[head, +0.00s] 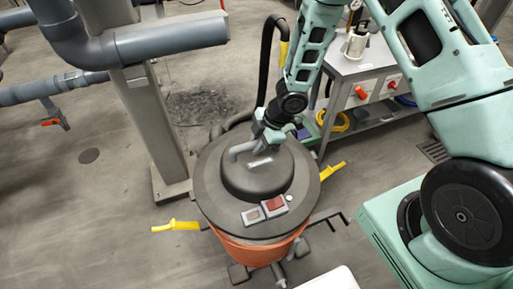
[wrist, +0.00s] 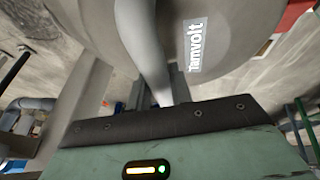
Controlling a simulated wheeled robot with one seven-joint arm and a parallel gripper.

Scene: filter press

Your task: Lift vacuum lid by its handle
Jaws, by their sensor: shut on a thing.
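The vacuum lid (head: 215,180) is a dark grey disc with a raised dome, on top of the orange vacuum drum (head: 255,250). I cannot tell whether there is a gap between lid and drum. Its grey curved handle (head: 240,149) rises from the dome and also shows in the wrist view (wrist: 148,50), beside a white name label (wrist: 195,46). My gripper (head: 262,141) is over the back of the dome, shut on the handle; its fingers show in the wrist view (wrist: 160,92). The exact finger contact is partly hidden.
Yellow latches (head: 176,225) (head: 332,171) stick outward on both sides of the drum. A black hose (head: 267,60) runs up behind it. A metal cart (head: 350,70) stands behind right, and a grey post (head: 155,125) stands left. Floor in front left is clear.

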